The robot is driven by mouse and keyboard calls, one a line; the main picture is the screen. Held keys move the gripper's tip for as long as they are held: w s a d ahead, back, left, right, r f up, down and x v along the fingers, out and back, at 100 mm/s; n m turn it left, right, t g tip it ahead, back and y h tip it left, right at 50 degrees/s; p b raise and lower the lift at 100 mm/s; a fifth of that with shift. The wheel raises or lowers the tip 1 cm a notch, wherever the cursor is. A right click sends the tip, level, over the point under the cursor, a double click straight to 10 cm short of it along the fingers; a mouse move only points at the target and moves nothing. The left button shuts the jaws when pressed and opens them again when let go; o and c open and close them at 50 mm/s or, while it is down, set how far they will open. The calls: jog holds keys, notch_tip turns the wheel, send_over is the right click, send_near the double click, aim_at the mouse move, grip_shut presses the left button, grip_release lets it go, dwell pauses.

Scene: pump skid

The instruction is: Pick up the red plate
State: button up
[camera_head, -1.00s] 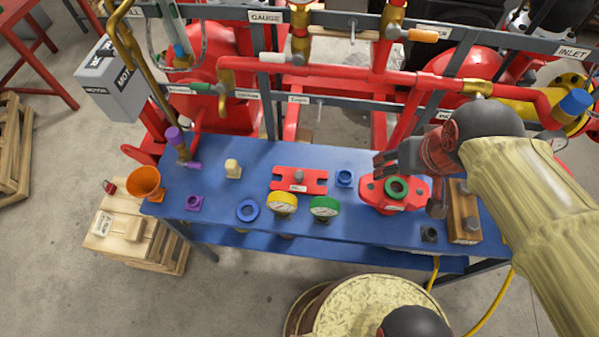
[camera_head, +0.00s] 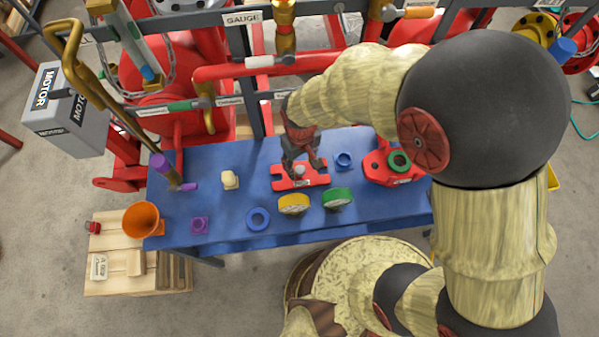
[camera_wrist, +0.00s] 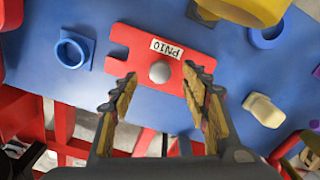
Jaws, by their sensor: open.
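The red plate (camera_head: 300,176) lies flat on the blue table, with notched ends and a grey round knob in its middle. In the wrist view the red plate (camera_wrist: 135,48) bears a white label reading PN10 beside the knob (camera_wrist: 160,71). My gripper (camera_head: 301,164) is above the plate, pointing down. In the wrist view its two fingers (camera_wrist: 158,82) are spread apart on either side of the knob, with nothing between them held. I cannot tell how far the fingertips are above the plate. My gripper hides part of the plate's far side in the head view.
The blue table (camera_head: 235,157) also holds a yellow gauge (camera_head: 293,204), a green gauge (camera_head: 338,197), a blue ring (camera_head: 258,218), a blue socket (camera_head: 344,160), a cream block (camera_head: 229,180) and a red flange (camera_head: 381,164). Red pipework stands behind.

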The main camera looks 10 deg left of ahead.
aim_at(300, 169)
notch_tip(300, 169, down, 5)
jog(key=shift+w+a+f+b, duration=0.1)
jog(key=shift+w+b, duration=0.05)
jog(key=shift+b, duration=0.45)
jog(key=shift+c, duration=0.2)
jog(key=c, duration=1.1)
grip_shut()
